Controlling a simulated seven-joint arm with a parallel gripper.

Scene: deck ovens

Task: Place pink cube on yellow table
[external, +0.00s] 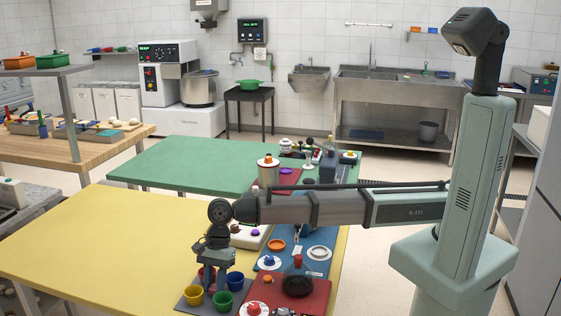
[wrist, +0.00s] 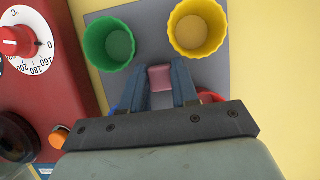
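The small pink cube (wrist: 160,78) is between the fingertips of my gripper (wrist: 160,84) in the wrist view. It fills the gap, with a finger against each side. Whether it is lifted off the grey mat (wrist: 150,30) cannot be told. In the external view my gripper (external: 213,264) points down among the cups, and the cube is hidden there. The yellow table (external: 100,255) has a wide bare top to the left of my gripper.
A green cup (wrist: 110,45) and a yellow cup (wrist: 198,28) stand close to my fingers. A blue cup (external: 235,280) and a red cup (external: 207,273) are also near. A red panel with a dial (wrist: 20,42) lies beside the mat.

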